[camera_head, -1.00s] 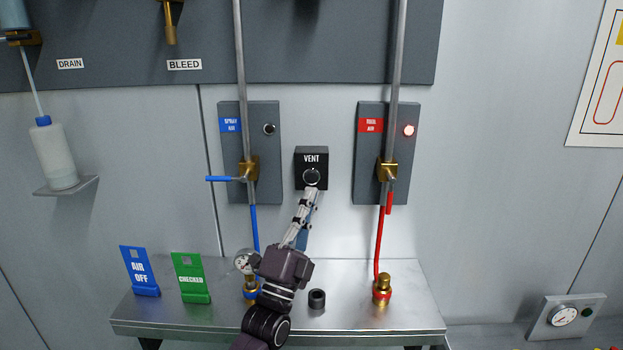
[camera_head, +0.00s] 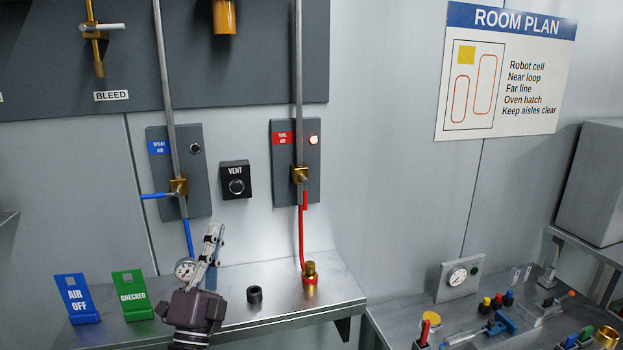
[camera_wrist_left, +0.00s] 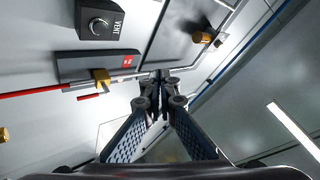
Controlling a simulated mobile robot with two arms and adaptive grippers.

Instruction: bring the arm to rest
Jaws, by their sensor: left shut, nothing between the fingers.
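My right gripper is not in view.
The shelf (camera_head: 325,292) carries a blue AIR OFF tag (camera_head: 77,298), a green CHECKED tag (camera_head: 132,295), a black ring (camera_head: 255,295) and a brass fitting (camera_head: 310,279). Spray air (camera_head: 198,190) and red-labelled (camera_head: 312,150) valve panels are on the wall. A cluttered bench (camera_head: 400,325) stands right.

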